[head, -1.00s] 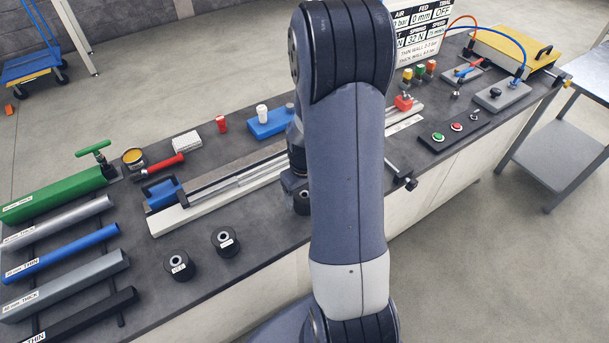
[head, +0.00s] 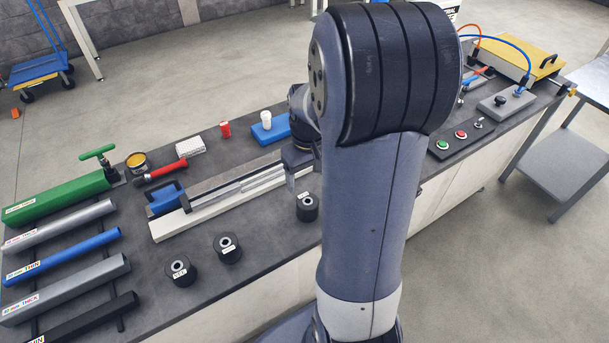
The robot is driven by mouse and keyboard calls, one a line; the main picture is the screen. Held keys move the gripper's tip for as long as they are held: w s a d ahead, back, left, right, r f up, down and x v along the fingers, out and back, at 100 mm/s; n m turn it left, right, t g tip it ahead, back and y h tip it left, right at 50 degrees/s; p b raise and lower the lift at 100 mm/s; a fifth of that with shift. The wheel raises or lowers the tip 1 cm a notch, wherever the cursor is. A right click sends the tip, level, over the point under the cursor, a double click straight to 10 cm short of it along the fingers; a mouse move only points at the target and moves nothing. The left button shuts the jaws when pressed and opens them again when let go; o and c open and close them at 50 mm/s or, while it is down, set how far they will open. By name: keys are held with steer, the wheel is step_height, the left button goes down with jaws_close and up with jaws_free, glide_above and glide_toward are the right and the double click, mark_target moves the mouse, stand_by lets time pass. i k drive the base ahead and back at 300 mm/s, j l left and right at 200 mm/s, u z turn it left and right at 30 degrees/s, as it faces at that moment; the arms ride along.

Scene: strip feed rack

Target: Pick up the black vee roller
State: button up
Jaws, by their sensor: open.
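Three black rollers stand upright on the dark bench top near its front edge. The left one (head: 180,271), whose small white label seems to read VEE, is the vee roller. A second roller (head: 228,249) stands just right of it. A third roller (head: 307,208) stands further right, close to my arm; its label is too small to read. My gripper (head: 299,176) hangs above the bench behind the third roller, partly hidden by my arm. It is open and holds nothing visible. It is well to the right of the vee roller and apart from it.
Several tubes, including a blue one (head: 65,257), lie at the left. A long metal guide (head: 225,190) runs behind the rollers, with a red-handled tool (head: 165,170) and a blue block (head: 270,130) beyond. My arm hides the bench's middle right. A control box (head: 455,139) stands right.

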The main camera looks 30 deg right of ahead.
mark_target(179, 268)
steer(key=j+u, duration=0.75)
steer(key=i+j+u, duration=0.1)
steer(key=j+u, duration=0.25)
